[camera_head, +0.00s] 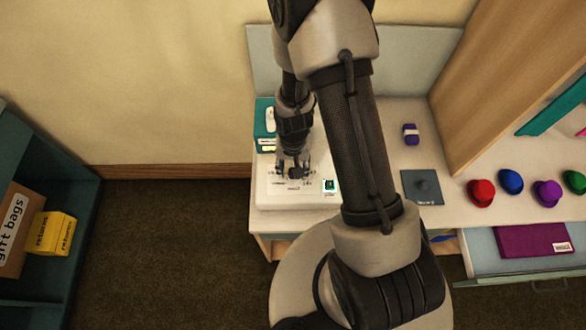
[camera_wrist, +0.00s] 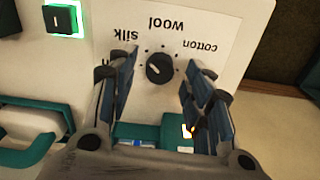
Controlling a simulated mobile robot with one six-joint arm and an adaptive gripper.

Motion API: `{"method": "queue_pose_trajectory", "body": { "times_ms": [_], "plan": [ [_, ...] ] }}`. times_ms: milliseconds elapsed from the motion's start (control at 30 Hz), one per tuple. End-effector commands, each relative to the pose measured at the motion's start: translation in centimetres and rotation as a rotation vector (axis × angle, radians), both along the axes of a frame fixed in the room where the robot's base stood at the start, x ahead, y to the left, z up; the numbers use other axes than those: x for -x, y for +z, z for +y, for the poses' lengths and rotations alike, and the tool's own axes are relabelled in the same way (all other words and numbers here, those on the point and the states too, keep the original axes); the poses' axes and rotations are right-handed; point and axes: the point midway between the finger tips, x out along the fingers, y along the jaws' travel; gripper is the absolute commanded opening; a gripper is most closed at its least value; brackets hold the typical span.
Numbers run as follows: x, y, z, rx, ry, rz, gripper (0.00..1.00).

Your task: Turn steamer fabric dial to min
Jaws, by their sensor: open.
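The steamer (camera_head: 268,200) is a white base with a teal part at its back left, on the table. Its fabric dial (camera_wrist: 160,68) is a small black round knob on the white panel, ringed by dots. Silk, wool and cotton labels around it appear upside down in the wrist view. A light mark shows on the knob; its exact direction is hard to tell. My gripper (camera_wrist: 162,80) is open, its fingers on either side of the dial and apart from it. In the head view my gripper (camera_head: 293,172) is over the panel and hides the dial.
A lit green switch (camera_head: 330,186) is on the same panel. To the right are a grey square plate (camera_head: 422,187), a purple item (camera_head: 410,134) and several coloured hats. An open drawer (camera_head: 480,262) is at lower right. A shelf with boxes stands at left.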

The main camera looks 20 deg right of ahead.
Motion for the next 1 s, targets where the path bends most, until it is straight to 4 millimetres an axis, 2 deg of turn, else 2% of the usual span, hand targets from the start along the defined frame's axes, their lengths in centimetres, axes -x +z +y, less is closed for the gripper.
{"method": "queue_pose_trajectory", "body": {
  "times_ms": [100,400,1000],
  "plan": [
    [0.01,-0.67,-0.01,0.000,0.000,0.000,0.46],
    [0.01,-0.73,0.00,0.000,0.000,0.000,0.45],
    [0.02,-0.72,0.00,0.000,0.000,0.000,0.05]
  ]
}}
